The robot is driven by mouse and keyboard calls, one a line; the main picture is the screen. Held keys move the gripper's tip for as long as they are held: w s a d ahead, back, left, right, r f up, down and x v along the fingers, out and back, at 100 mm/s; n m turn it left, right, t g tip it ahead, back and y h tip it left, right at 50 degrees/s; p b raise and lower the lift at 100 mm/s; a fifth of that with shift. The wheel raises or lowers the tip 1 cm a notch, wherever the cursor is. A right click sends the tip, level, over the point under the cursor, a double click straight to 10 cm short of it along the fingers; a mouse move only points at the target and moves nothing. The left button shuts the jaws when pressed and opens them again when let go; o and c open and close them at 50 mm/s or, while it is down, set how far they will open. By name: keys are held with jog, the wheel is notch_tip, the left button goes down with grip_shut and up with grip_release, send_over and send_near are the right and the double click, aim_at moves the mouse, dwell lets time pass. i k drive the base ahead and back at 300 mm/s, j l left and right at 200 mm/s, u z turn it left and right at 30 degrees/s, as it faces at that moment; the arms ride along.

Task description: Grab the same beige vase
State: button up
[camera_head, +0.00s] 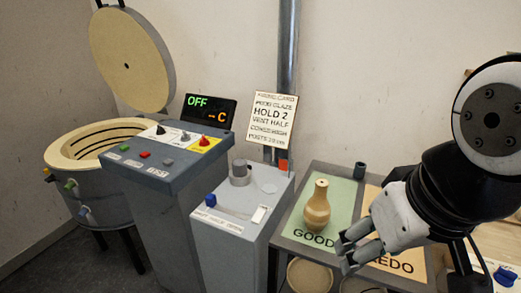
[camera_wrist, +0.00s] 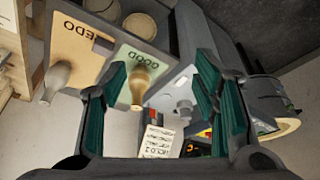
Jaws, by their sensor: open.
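A beige vase (camera_head: 317,208) with a narrow neck stands upright on the green GOOD panel (camera_head: 343,190) in the head view. My gripper (camera_head: 348,252) is open and empty, to the right of this vase and apart from it, over the REDO side. In the wrist view my gripper (camera_wrist: 164,95) shows its two dark green finger pads spread wide, with the beige vase (camera_wrist: 138,90) seen between them, beyond the fingers. A second, paler vase (camera_wrist: 57,77) stands on the tan REDO panel (camera_wrist: 80,40) in the wrist view; in the head view it does not show.
A grey control box (camera_head: 235,210) stands left of the vase table, with a sign card (camera_head: 273,120) behind. Further left are a kiln (camera_head: 75,150) with raised lid and a control panel (camera_head: 168,150). Bowls (camera_head: 310,275) sit below.

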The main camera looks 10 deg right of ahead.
aim_at(317, 214)
jog(key=i+j+z, duration=0.3)
jog(key=j, duration=0.25)
jog(key=i+j+z, duration=0.3)
jog(key=j, duration=0.4)
jog(key=i+j+z, duration=0.15)
jog(key=i+j, duration=0.1)
jog(key=j, duration=0.1)
